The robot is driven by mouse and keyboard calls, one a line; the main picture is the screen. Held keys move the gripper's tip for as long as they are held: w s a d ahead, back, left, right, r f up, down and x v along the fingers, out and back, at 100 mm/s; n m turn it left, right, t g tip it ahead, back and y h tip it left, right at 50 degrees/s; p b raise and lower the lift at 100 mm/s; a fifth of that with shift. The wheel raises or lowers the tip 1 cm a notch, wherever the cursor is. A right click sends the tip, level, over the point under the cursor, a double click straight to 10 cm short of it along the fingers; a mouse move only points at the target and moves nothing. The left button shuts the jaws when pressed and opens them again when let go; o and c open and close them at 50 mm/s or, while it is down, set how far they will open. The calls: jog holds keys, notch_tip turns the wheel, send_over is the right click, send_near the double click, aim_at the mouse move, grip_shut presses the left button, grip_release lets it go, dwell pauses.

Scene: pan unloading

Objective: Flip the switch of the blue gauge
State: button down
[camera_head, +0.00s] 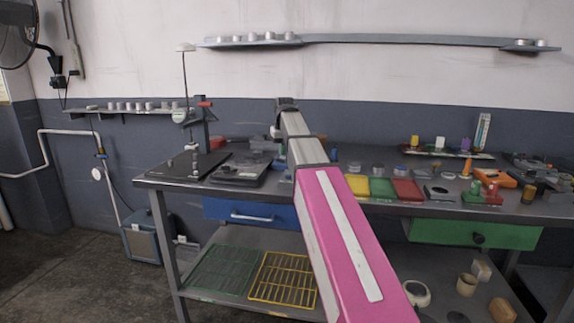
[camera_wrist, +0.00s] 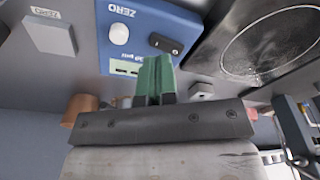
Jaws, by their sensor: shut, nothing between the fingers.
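The blue gauge (camera_wrist: 148,20) shows upside down in the wrist view, with the word ZERO on it. It has a round white knob (camera_wrist: 119,34) and a dark switch (camera_wrist: 166,44) beside it.
A dark plate with a ring (camera_wrist: 268,42) lies right of the gauge in the wrist view. A grey block labelled ZERO (camera_wrist: 50,35) is at left. In the head view the workbench holds yellow, green and red (camera_head: 407,190) pads at right and black flat devices (camera_head: 241,170) at left.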

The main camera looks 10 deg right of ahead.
jog(key=shift+r, duration=2.45)
